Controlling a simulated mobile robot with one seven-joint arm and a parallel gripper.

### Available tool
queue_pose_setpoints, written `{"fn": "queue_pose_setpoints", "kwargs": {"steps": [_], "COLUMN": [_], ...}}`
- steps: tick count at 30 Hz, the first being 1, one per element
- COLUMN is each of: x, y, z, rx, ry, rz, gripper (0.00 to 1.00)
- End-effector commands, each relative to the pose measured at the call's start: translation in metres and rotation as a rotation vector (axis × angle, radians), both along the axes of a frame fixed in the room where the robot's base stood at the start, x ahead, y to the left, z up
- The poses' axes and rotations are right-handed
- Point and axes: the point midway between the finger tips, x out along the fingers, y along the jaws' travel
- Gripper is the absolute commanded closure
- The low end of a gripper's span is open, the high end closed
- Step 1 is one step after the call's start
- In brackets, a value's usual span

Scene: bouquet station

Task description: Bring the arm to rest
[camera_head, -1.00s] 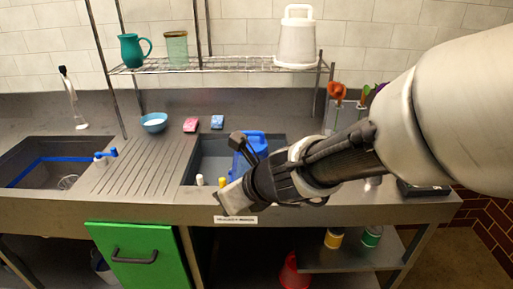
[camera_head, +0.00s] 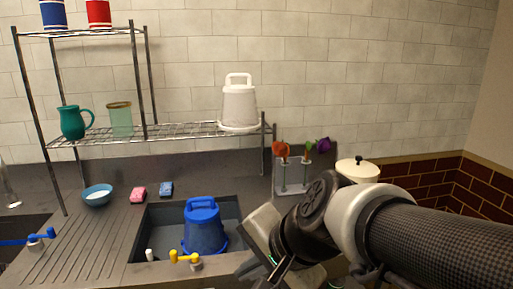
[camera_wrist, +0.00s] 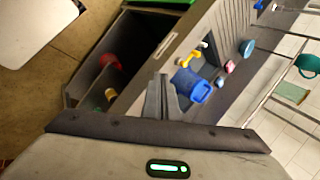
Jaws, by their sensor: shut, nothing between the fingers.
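My arm reaches in from the lower right of the head view, in front of the counter's right part. My gripper (camera_wrist: 160,80) shows in the wrist view with its two fingers together and nothing between them. It is clear of the counter and touches nothing that I can see. In the head view the arm's end is low, right of the blue bucket (camera_head: 203,228), and its fingertips are hard to make out. The blue bucket stands in the sink (camera_head: 149,222) and also shows in the wrist view (camera_wrist: 193,86).
A yellow tap (camera_head: 185,258) is at the sink's front edge. A bowl (camera_head: 97,195), pink sponge (camera_head: 138,195) and blue sponge (camera_head: 166,189) lie behind. A wire rack (camera_head: 185,131) holds a teal jug (camera_head: 74,122) and white bucket (camera_head: 239,105). Flowers in a holder (camera_head: 291,180) stand behind my arm.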

Motion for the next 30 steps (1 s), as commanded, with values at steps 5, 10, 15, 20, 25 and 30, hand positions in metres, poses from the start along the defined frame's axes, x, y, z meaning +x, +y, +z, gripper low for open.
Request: {"fn": "queue_pose_setpoints", "kwargs": {"steps": [5,10,15,20,25,30], "x": [-0.029,-0.056,-0.057,-0.057,-0.056,-0.056], "y": [-0.085,-0.154,-0.159,-0.158,-0.158,-0.158], "z": [0.007,0.014,0.066,0.113,0.157,0.171], "rx": [-0.405,-0.715,-0.741,-0.739,-0.737,-0.737], "ry": [-0.145,-0.167,-0.161,-0.162,-0.162,-0.162], "rz": [0.292,0.492,0.516,0.516,0.515,0.514], "gripper": [1.0,1.0,1.0,1.0,1.0,1.0]}}
